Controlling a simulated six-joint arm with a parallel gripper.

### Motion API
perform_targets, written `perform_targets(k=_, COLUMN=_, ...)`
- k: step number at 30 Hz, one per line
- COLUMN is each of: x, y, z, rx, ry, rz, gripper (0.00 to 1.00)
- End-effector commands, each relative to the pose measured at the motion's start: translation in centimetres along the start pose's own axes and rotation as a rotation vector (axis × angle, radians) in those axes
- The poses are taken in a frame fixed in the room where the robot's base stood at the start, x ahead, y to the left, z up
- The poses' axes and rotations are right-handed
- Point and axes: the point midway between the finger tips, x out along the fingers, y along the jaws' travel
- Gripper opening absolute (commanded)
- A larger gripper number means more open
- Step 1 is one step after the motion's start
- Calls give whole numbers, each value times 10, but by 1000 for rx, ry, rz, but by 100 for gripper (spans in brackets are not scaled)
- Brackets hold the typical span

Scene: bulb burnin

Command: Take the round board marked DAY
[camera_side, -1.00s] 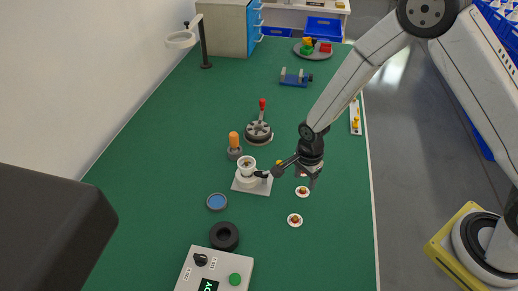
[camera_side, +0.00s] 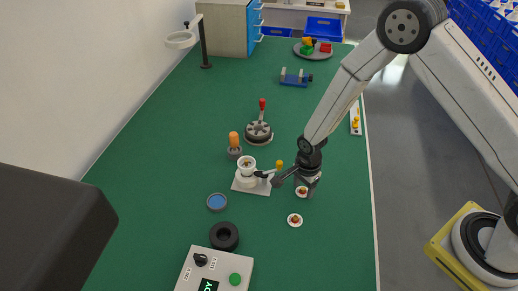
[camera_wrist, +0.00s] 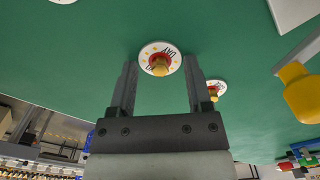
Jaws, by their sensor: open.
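A round white board (camera_wrist: 160,58) with a red and gold knob lies on the green table between my fingertips in the wrist view. Its turned lettering looks like DAY, with small yellow marks. In the side view a round board (camera_side: 302,192) shows at my gripper's tips; its lettering is too small to read. My gripper (camera_side: 308,184) is open, pointing down close above it; its two fingers (camera_wrist: 160,75) stand either side of the board, holding nothing. A second board (camera_wrist: 214,90) is partly hidden by the right finger. A third (camera_wrist: 62,1) is cut off at the top edge.
In the side view another round board (camera_side: 295,220) lies nearer the camera. A black ring (camera_side: 224,236) and a control box (camera_side: 232,262) stand in front.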

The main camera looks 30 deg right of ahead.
Motion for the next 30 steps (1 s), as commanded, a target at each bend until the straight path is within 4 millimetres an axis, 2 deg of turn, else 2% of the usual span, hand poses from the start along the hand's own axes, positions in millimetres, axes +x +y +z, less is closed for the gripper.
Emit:
perform_targets(k=1, x=0, y=0, z=0, rx=0, ry=0, rz=0, gripper=57)
perform_targets(k=6, x=0, y=0, z=0, rx=0, ry=0, rz=0, gripper=3)
perform_targets(k=7, x=0, y=0, z=0, rx=0, ry=0, rz=0, gripper=0)
perform_targets(k=22, x=-2, y=0, z=0, rx=0, ry=0, rz=0, gripper=0)
perform_targets(k=30, x=-17, y=-1, z=0, rx=0, ry=0, rz=-2, gripper=0)
